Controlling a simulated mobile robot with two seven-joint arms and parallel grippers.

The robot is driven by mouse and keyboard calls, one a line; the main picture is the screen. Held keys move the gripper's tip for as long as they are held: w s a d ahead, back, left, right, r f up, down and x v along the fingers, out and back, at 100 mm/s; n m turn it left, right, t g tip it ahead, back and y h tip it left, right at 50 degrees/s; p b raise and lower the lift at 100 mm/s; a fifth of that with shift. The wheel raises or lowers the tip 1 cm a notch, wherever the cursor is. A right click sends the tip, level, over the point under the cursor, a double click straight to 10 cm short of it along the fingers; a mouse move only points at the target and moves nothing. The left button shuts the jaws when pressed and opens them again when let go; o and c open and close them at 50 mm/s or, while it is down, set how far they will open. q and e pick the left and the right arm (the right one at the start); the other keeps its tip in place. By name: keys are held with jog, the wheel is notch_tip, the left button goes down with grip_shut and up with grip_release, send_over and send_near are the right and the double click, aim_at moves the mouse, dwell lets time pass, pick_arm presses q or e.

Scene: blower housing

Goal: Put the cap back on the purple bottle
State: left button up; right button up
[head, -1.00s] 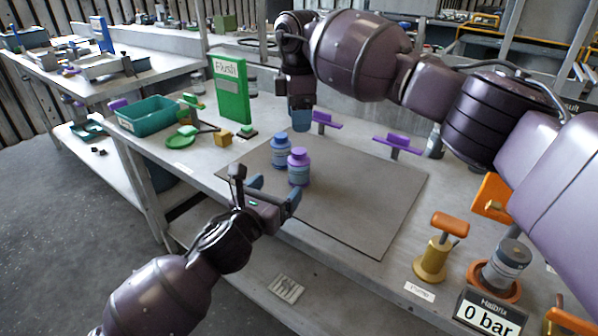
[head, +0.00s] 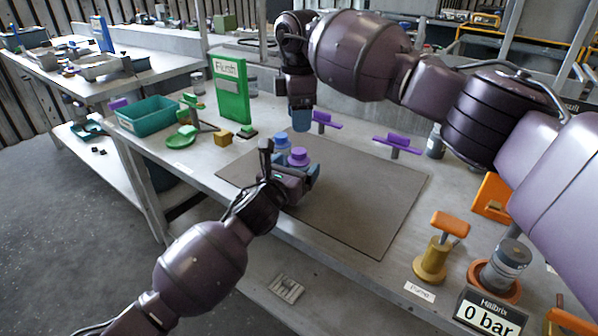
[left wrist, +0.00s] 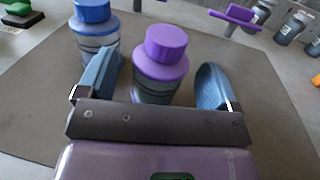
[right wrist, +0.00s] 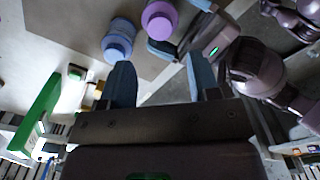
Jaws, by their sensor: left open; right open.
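The purple bottle (head: 298,157) stands upright on the grey mat (head: 350,205). In the left wrist view its purple top (left wrist: 166,42) sits above a purple shoulder and a grey banded body, and looks like a cap on the bottle. My left gripper (left wrist: 158,75) is open, with one blue finger on each side of this bottle; contact cannot be made out. The blue bottle (head: 281,140) stands just behind it, to the left. My right gripper (head: 301,122) is open and empty, pointing down behind the bottles. Both bottles show beyond its fingers (right wrist: 161,68) in the right wrist view.
A yellow pump (head: 432,262) and a gauge sign (head: 490,315) are at right. The mat's right part is clear.

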pick_arm(q)
jog(key=shift+c, duration=0.2)
jog(key=c, duration=1.2)
jog(key=shift+c, duration=1.1)
pick_arm(e)
jog(key=shift+o, duration=0.3)
pick_arm(q)
grip_shut()
pick_arm(e)
jog(key=o, duration=0.5)
notch_tip(320, 180, up, 12)
pick_arm(q)
jog(key=o, duration=1.4)
grip_release()
jog(key=shift+o, duration=0.2)
